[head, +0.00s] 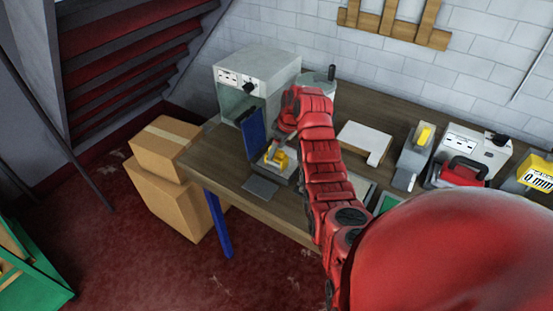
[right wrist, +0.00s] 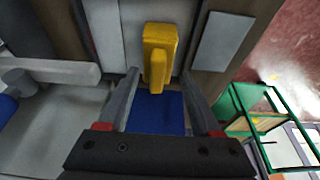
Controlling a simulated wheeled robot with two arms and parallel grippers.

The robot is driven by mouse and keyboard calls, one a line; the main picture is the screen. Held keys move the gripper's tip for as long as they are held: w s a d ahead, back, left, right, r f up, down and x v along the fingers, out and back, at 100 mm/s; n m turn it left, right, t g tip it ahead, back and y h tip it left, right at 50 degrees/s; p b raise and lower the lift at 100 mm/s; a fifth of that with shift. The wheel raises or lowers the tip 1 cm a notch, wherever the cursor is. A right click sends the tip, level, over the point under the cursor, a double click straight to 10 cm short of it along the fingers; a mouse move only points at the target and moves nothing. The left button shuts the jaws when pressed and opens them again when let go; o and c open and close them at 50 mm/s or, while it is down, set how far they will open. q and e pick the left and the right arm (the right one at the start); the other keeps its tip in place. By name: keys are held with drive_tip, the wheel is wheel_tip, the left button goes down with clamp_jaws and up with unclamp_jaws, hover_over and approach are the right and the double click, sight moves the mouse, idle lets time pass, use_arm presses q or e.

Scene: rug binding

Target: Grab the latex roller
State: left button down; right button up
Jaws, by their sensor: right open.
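A yellow block-shaped part (head: 279,158), which looks like the grip of the latex roller, stands on a pale plate near the left end of the workbench. It also shows in the right wrist view (right wrist: 158,48), at the upper middle. I cannot make out a roller drum on it. My right gripper (right wrist: 160,88) is open, with its two fingers apart on either side of the line to the yellow part. In the head view the right gripper (head: 274,147) is right by the yellow part and partly covers it. My left gripper is not in view.
An upright blue panel (head: 254,133) stands close beside the gripper, before a grey machine (head: 268,64). A grey flat plate (head: 261,187) lies at the front edge of the wooden workbench (head: 226,152). Cardboard boxes (head: 165,146) stand left of the bench.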

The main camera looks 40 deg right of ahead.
drive_tip(key=shift+w+f+p, duration=0.2)
drive_tip(key=shift+f+p, duration=0.25)
drive_tip(key=shift+p, duration=0.1)
drive_tip(key=p+x, duration=0.1)
drive_tip(key=x, duration=0.1)
drive_tip(key=shift+f, duration=0.4)
drive_tip(key=shift+p+x, duration=0.4)
drive_tip(key=shift+x, duration=0.45)
drive_tip(key=shift+d, duration=0.1)
clamp_jaws()
